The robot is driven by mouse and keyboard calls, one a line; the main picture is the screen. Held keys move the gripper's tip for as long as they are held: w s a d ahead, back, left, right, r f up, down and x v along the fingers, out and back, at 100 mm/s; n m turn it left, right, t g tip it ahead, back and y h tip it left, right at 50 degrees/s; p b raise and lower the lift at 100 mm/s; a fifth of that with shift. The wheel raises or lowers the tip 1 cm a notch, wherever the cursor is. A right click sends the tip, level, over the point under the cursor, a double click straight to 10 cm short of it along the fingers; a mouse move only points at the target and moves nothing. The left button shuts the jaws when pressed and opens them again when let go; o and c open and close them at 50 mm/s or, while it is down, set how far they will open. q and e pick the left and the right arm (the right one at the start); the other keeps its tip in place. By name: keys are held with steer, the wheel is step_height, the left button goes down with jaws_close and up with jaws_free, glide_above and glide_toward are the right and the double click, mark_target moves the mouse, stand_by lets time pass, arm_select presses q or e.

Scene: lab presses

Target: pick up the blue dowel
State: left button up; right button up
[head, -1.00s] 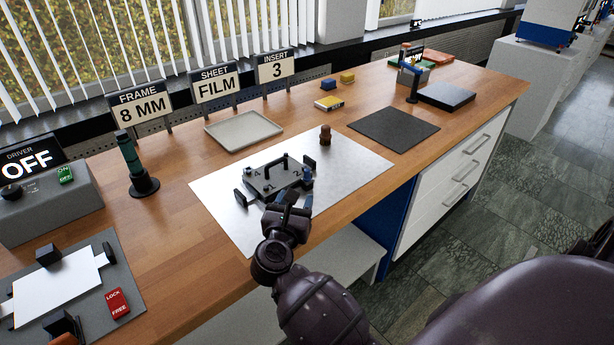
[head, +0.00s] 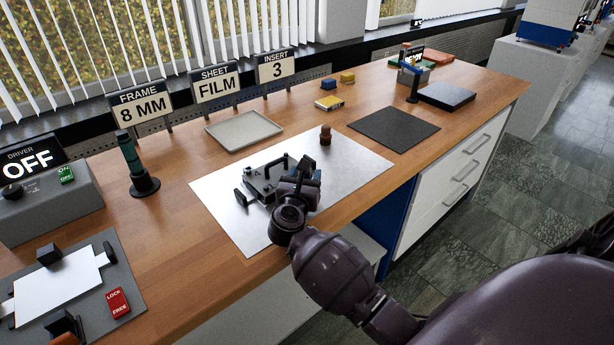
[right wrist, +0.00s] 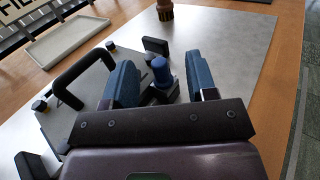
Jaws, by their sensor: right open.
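The blue dowel (right wrist: 162,72) stands upright in the right wrist view, by the right edge of a grey plate fixture (right wrist: 75,108) with a black handle. My right gripper (right wrist: 162,84) is open, with one blue-grey finger on each side of the dowel. The dowel appears between the fingers and apart from them; its base is partly hidden. In the head view my right gripper (head: 306,170) is over the right end of the fixture (head: 262,182) and hides the dowel. My left gripper is not in view.
The fixture lies on a shiny metal sheet (head: 345,185). A brown knob-like piece (head: 325,135) stands behind it. A grey tray (head: 243,131) lies at the back and a dark mat (head: 395,128) to the right. A green driver (head: 132,160) stands at left.

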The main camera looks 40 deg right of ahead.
jaws_close()
stand_by(0.4)
step_height(320, 180, up, 20)
steer(key=p, duration=0.3)
steer(key=shift+p, duration=0.4)
stand_by(0.9)
